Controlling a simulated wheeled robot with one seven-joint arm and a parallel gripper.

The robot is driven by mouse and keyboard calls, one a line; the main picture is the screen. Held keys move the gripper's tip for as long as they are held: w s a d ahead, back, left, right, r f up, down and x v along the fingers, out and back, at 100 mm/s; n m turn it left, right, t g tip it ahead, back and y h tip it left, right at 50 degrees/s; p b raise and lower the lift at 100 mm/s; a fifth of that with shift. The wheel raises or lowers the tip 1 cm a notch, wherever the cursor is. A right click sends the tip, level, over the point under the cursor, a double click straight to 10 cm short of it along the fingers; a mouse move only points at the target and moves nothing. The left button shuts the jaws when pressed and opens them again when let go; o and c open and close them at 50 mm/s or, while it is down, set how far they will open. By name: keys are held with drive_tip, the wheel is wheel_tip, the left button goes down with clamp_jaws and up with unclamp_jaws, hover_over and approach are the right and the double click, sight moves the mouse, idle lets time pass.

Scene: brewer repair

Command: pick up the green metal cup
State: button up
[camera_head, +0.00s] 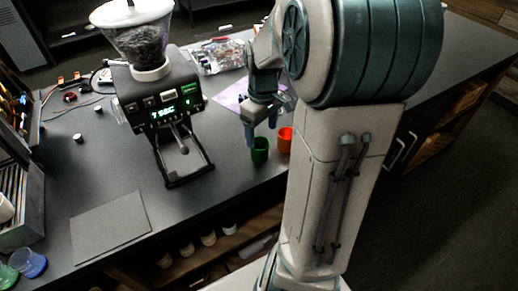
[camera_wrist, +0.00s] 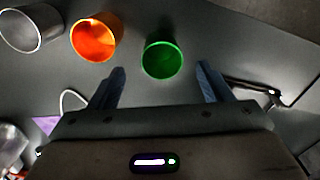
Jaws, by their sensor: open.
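The green metal cup (camera_head: 260,151) stands upright on the dark counter, near its front edge, in the head view. In the wrist view the green cup (camera_wrist: 162,60) shows from above, just beyond and between the two fingertips. My gripper (camera_head: 262,130) is open above and close beside the cup in the head view. In the wrist view my gripper (camera_wrist: 160,78) has its fingers spread wide, one to each side of the cup's near end, with nothing held. Whether a finger touches the cup, I cannot tell.
An orange cup (camera_head: 285,140) stands right of the green one; a silver cup (camera_wrist: 32,30) is beyond it in the wrist view. A coffee grinder (camera_head: 160,110) stands to the left. A purple sheet (camera_head: 232,96) lies behind.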

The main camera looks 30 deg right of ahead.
sight(260, 151)
drive_tip(key=f, duration=0.8)
drive_tip(key=shift+w+a, duration=0.1)
drive_tip(key=shift+a, duration=0.1)
drive_tip(key=c, duration=1.1)
